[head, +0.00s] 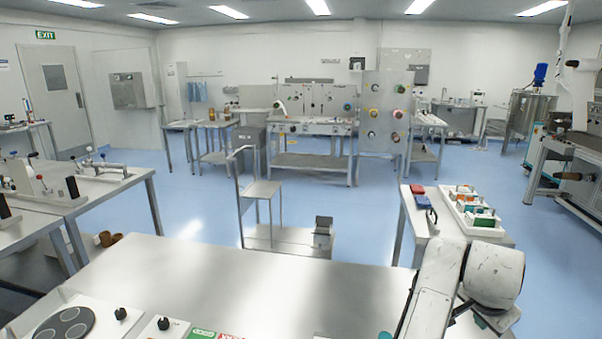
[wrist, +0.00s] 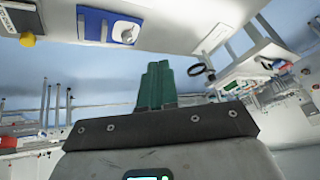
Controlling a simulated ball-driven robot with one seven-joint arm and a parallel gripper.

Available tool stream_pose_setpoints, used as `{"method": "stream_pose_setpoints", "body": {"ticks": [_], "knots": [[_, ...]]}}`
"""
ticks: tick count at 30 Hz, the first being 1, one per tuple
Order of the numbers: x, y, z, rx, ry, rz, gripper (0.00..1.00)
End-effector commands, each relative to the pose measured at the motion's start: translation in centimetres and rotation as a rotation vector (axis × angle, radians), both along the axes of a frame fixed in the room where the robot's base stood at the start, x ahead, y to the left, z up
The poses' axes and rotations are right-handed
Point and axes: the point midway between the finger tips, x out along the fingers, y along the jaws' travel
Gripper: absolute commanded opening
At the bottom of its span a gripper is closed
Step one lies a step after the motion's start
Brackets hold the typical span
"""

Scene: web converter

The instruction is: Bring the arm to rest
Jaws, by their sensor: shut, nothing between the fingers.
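My arm shows in the head view at the lower right, white and folded, over the right end of the bare metal table (head: 215,270). My gripper's fingers (wrist: 157,85) show in the wrist view as two green fingers pressed together, with nothing between them. The dark mounting plate and grey wrist housing fill the lower part of that view. The fingertips cannot be made out clearly in the head view. The wrist view is tilted, and the fingers point toward open space, touching nothing that I can see.
A side table at the right holds a white tray (head: 472,212) of small coloured items and red and blue boxes (head: 420,195). A plate with dark discs (head: 65,328) sits at the table's front left. A metal cart (head: 285,237) stands beyond the table. Blue floor is clear around it.

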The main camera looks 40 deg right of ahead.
Motion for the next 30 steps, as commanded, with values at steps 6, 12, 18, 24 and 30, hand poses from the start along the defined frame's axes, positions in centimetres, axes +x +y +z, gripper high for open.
{"method": "stream_pose_setpoints", "body": {"ticks": [6,12,18,24,30], "knots": [[2.0,1.9,-2.2,-0.124,0.155,0.4,0.0],[3.1,7.2,-7.3,-0.128,0.296,0.8,0.0],[1.3,15.5,-14.6,-0.024,0.408,1.216,0.0],[-3.3,24.5,-20.4,0.143,0.448,1.558,0.0],[-6.2,29.0,-22.5,0.239,0.439,1.707,0.0]]}}
